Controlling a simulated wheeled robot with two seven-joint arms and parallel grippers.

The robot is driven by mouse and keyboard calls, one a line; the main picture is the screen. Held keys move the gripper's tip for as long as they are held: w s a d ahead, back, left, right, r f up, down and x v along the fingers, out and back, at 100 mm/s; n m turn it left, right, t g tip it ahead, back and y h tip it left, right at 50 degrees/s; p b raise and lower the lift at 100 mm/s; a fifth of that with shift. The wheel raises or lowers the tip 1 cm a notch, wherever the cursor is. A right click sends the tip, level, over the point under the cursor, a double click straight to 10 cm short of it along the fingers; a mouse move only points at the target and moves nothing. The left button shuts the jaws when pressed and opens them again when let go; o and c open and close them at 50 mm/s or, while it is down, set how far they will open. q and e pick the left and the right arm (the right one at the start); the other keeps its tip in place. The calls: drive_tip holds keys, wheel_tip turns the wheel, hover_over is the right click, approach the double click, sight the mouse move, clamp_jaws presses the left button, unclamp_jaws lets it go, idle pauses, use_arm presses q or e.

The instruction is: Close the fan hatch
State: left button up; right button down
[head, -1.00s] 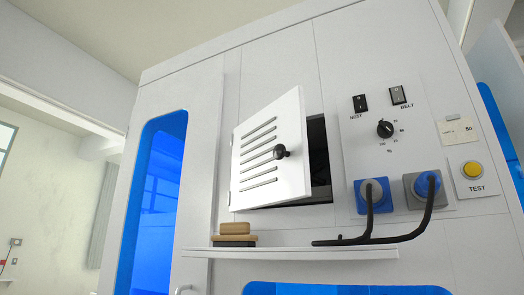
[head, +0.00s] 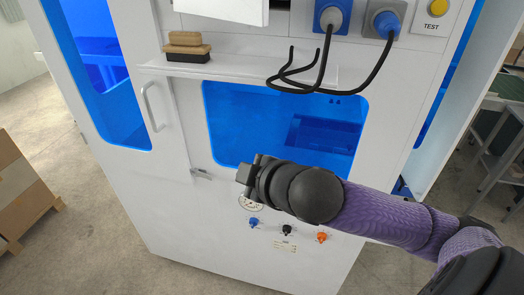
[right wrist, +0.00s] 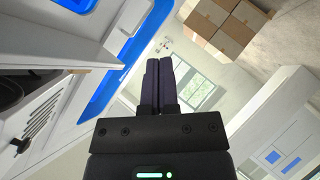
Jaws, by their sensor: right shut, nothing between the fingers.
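The white fan hatch (head: 225,9) is cut off by the top edge of the head view, where only its lower part shows. In the right wrist view the slotted hatch (right wrist: 48,128) is at the left, tilted, with its black knob (right wrist: 20,144) and a dark gap beside it. My right gripper (head: 243,174) is in front of the cabinet, well below the hatch and apart from it. Its two dark fingers (right wrist: 160,84) are together and empty in the right wrist view. My left gripper is not in view.
A shelf (head: 235,72) juts out below the hatch, carrying a wooden-backed brush (head: 187,46). Black cables (head: 325,65) loop down from the blue sockets over the shelf's right end. A door handle (head: 151,107) stands out at the left. Cardboard boxes (head: 25,195) are on the floor.

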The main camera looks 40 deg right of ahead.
drive_tip(key=w+d+r+n+t, duration=0.25)
drive_tip(key=r+n+t, duration=0.2)
drive_tip(key=r, duration=0.95)
drive_tip(key=n+t, duration=0.1)
drive_tip(key=n, duration=0.2)
approach(263, 1)
drive_tip(key=s+a, duration=0.3)
drive_tip(key=a, duration=0.3)
drive_tip(key=shift+h, duration=0.3)
drive_tip(key=w+d+p, duration=0.1)
drive_tip(key=w+p, duration=0.2)
drive_tip(key=w+d+p, duration=0.1)
drive_tip(key=w+p, duration=0.2)
drive_tip(key=w, duration=0.1)
drive_tip(key=w+d+p, duration=0.2)
drive_tip(key=w+p, duration=0.2)
drive_tip(key=shift+d+r, duration=0.1)
drive_tip(key=shift+r, duration=0.05)
drive_tip(key=shift+w, duration=0.1)
